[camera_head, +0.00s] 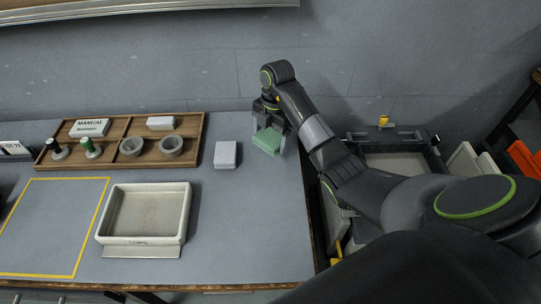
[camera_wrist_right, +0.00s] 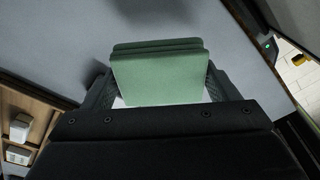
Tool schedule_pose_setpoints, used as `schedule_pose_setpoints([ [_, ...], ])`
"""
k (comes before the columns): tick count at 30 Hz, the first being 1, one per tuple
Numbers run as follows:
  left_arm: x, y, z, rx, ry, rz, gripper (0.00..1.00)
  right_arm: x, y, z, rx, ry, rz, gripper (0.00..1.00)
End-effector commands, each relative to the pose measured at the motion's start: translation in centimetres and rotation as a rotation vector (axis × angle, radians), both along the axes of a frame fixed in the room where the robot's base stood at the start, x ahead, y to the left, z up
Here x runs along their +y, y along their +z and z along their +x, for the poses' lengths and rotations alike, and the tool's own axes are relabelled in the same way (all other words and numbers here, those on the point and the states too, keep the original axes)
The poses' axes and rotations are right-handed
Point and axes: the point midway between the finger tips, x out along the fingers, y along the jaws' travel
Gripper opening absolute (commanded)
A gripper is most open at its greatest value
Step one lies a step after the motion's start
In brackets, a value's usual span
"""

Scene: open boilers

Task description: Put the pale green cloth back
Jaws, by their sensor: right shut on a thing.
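The pale green cloth (camera_head: 268,139) is folded and sits between the fingers of my right gripper (camera_head: 267,133), over the right end of the table. In the right wrist view the folded cloth (camera_wrist_right: 158,76) fills the space between the two fingers of the right gripper (camera_wrist_right: 158,90). A white surface shows just under the cloth there. In the head view a white block (camera_head: 227,154) lies on the table to the left of the gripper. My left gripper is not in view.
A wooden tray (camera_head: 113,157) at the back left holds rings, stamp-like pieces and white blocks. A cream bin (camera_head: 185,213) stands in front of it, beside a yellow-outlined area (camera_head: 52,273). The table (camera_head: 250,230) is clear at front right. A grey container (camera_head: 352,153) stands beyond its right edge.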

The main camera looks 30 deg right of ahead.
Motion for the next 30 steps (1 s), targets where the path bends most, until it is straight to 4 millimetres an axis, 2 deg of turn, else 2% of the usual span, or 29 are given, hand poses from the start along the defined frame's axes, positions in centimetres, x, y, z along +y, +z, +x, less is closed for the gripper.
schedule_pose_setpoints([
  [2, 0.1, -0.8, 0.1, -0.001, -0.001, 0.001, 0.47, 0.0, -0.8, 0.0, 0.0, 0.0, 0.0, 0.56],
  [12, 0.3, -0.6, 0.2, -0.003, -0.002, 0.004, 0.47, 0.0, -5.2, -0.1, 0.003, 0.0, 0.001, 0.56],
  [25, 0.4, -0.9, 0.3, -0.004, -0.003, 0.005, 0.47, 0.0, -6.0, 0.0, 0.0, 0.0, 0.0, 0.56],
  [26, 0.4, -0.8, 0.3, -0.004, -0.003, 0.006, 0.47, 0.0, -5.9, 0.0, 0.0, 0.001, 0.0, 0.84],
  [30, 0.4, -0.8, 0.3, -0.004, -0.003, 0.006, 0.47, 0.0, -5.9, 0.0, 0.0, 0.001, 0.0, 1.0],
])
